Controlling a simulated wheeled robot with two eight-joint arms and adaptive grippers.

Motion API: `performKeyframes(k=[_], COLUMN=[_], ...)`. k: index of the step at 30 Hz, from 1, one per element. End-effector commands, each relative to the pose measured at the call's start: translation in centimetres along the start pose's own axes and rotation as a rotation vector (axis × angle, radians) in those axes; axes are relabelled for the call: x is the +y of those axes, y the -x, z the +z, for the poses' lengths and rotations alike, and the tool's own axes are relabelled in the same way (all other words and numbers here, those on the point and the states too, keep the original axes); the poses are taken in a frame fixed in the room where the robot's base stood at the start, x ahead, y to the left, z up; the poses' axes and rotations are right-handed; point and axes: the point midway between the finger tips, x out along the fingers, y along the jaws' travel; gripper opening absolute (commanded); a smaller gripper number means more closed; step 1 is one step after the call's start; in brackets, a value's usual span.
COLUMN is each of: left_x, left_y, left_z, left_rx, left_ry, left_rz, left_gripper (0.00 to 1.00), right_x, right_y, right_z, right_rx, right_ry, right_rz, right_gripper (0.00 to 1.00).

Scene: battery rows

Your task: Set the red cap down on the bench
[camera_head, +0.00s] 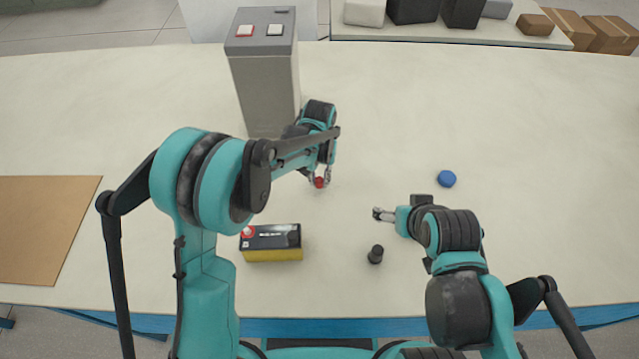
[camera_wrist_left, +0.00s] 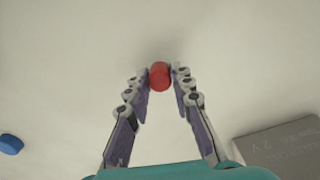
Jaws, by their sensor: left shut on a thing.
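The red cap (camera_head: 319,183) is small and round, between the fingertips of my left gripper (camera_head: 319,178) in the head view. In the left wrist view the red cap (camera_wrist_left: 160,76) sits between the two fingers of the left gripper (camera_wrist_left: 160,79), which are shut on it. The cap is over the pale bench (camera_head: 540,130); I cannot tell whether it touches the surface. My right gripper (camera_head: 378,214) is to the right, above the bench, with nothing visible in it; its fingers are too small to tell open from shut.
A black and yellow battery (camera_head: 271,243) lies nearer me. A blue cap (camera_head: 447,179) and a small black cylinder (camera_head: 376,254) are to the right. A brown mat (camera_head: 40,225) lies left. The far right bench is clear.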

Motion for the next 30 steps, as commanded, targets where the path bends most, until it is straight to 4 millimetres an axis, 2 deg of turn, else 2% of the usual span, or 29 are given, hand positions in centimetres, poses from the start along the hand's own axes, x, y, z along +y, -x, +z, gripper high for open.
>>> performKeyframes(k=[1,3,14,15,17,26,30], left_x=[0.0,0.0,0.0,0.0,0.0,0.0,0.0], left_y=[-1.2,-1.8,-2.0,-2.0,-1.9,-1.8,-0.5], left_z=[0.0,0.0,0.0,0.0,0.0,0.0,0.0], left_rx=[0.000,0.000,0.000,0.000,0.000,0.000,0.000], left_ry=[0.000,0.000,0.000,0.000,0.000,0.000,0.000], left_rz=[0.000,0.000,0.000,0.000,0.000,0.000,0.000], left_gripper=[0.00,0.00,0.00,0.30,0.43,0.43,0.43], right_x=[0.0,0.0,0.0,0.0,0.0,0.0,0.0], right_y=[-0.6,-0.8,-0.9,-0.9,-0.8,-0.8,-0.2], right_z=[0.5,0.6,0.7,0.6,0.6,0.5,0.2], right_rx=[0.000,0.000,0.000,0.000,0.000,0.000,0.000], right_ry=[0.000,0.000,0.000,0.000,0.000,0.000,0.000], right_rz=[0.000,0.000,0.000,0.000,0.000,0.000,0.000], right_gripper=[0.79,0.79,0.79,0.79,0.79,0.79,0.79])
